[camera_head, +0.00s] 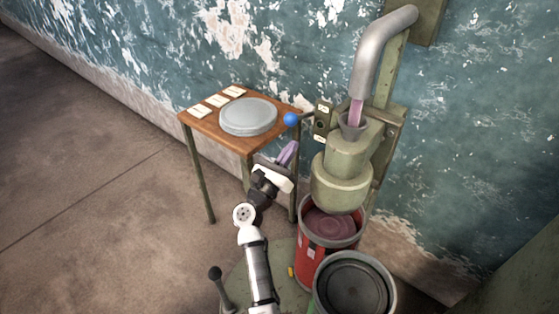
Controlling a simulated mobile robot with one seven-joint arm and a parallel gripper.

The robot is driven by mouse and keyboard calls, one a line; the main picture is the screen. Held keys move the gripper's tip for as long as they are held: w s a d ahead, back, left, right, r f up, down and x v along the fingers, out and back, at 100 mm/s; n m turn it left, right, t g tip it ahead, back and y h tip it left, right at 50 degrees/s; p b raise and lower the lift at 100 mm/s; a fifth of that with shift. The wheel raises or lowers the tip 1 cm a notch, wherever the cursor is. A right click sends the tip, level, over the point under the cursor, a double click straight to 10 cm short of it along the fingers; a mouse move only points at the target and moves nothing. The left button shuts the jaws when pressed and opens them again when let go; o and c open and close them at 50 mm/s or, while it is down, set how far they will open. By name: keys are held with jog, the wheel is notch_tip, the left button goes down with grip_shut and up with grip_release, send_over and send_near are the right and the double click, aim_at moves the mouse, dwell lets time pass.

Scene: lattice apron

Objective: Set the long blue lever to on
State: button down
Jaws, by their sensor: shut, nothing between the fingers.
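The blue lever shows as a round blue knob (291,119) on a short dark rod. The rod runs left from a green switch box (322,118) on the machine's frame. Small pale labels sit above and below the box's opening, too small to read. My gripper (289,151) is shut and empty, with its purple fingers pointing up and to the right. In the picture the fingertips are a little below the blue knob and appear apart from it.
A wooden table (190,114) with a stack of grey lids (248,117) and pale cards (217,100) stands behind my gripper. A green machine (342,175) stands over a red drum (311,258). An open dark container (355,288) and a black-knobbed lever (215,273) are in front.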

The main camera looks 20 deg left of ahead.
jog(key=p, duration=0.3)
send_near(304, 117)
jog(key=shift+a+x, duration=0.15)
jog(key=shift+x, duration=0.6)
jog(key=shift+a+x, duration=0.1)
jog(key=shift+x, duration=0.6)
jog(key=shift+b, duration=0.3)
jog(key=shift+r, duration=0.1)
jog(key=shift+w+r, duration=0.1)
jog(key=shift+r, duration=0.95)
